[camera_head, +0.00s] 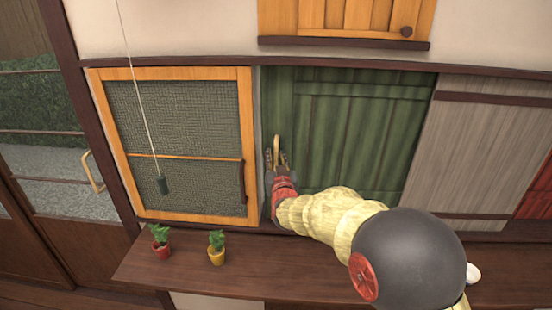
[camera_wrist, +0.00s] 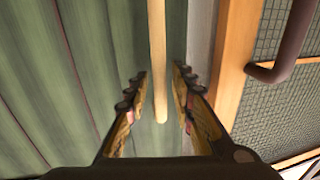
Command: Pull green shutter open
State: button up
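The green shutter (camera_head: 350,130) is a dark green plank panel in the wall, between an orange-framed mesh panel and a pale grey panel. It also fills the left of the wrist view (camera_wrist: 70,80). Its pale wooden bar handle (camera_head: 277,143) stands upright near the shutter's left edge. My gripper (camera_head: 277,160) is at this handle. In the wrist view the handle (camera_wrist: 157,60) lies between the two spread fingers, with visible gaps at the sides. The gripper is open around the handle and does not appear to grip it.
The orange-framed mesh panel (camera_head: 246,110), with a dark handle (camera_head: 241,182), is just left. A weighted cord (camera_head: 163,185) hangs before it. A wooden shelf (camera_head: 190,272) below bears a red-potted plant (camera_head: 161,242) and a yellow-potted plant (camera_head: 216,250). The grey panel (camera_head: 480,150) is right.

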grip_shut()
dwell(0.7)
